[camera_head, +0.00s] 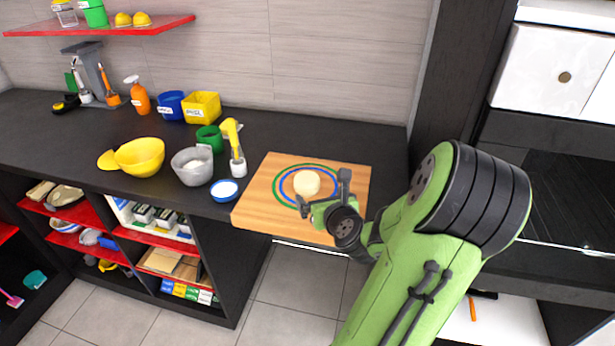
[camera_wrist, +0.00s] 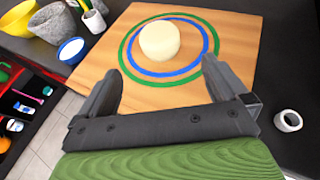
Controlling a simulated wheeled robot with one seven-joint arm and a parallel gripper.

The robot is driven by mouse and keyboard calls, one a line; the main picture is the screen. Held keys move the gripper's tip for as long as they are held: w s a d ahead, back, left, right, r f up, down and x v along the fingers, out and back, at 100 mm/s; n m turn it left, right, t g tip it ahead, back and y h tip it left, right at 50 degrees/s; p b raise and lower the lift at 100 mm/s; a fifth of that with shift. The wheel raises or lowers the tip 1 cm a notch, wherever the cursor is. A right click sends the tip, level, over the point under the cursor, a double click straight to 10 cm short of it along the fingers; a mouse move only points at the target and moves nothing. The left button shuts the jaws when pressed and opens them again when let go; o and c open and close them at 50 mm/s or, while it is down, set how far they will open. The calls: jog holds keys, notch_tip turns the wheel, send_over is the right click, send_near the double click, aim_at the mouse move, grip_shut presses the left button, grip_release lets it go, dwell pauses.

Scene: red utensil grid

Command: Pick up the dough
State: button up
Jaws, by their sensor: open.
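The dough (camera_head: 307,183) is a pale, round lump on a wooden board (camera_head: 262,205), inside painted green and blue rings. In the wrist view the dough (camera_wrist: 159,40) lies beyond my fingertips, between their lines. My gripper (camera_head: 326,192) is at the near right side of the dough in the head view. In the wrist view my gripper (camera_wrist: 162,82) is open and empty, its two dark fingers spread over the board (camera_wrist: 185,92). A gap shows between the fingertips and the dough.
A blue-rimmed bowl of white stuff (camera_head: 224,190), a grey bowl (camera_head: 192,166), a yellow bowl (camera_head: 140,156) and a yellow-topped tool (camera_head: 234,148) stand left of the board. A small white ring-shaped thing (camera_wrist: 288,121) is at the right in the wrist view. A red shelf (camera_head: 100,28) hangs above the counter.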

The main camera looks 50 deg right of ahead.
aim_at(309, 183)
jog(key=p, duration=0.1)
jog(key=w+p, duration=0.1)
jog(key=shift+w+d+r+p, duration=0.2)
jog(key=shift+d+r+p, duration=0.1)
jog(key=shift+d+p, duration=0.05)
jog(key=p+x, duration=0.1)
jog(key=x, duration=0.3)
jog(key=p+x, duration=0.2)
jog(key=x, duration=0.2)
jog(key=p+x, duration=0.1)
jog(key=x, duration=0.3)
jog(key=shift+f+p, duration=0.4)
jog(key=shift+f, duration=0.1)
jog(key=shift+s, duration=0.1)
jog(key=c, duration=1.3)
notch_tip(309, 183, up, 10)
jog(key=p, duration=0.3)
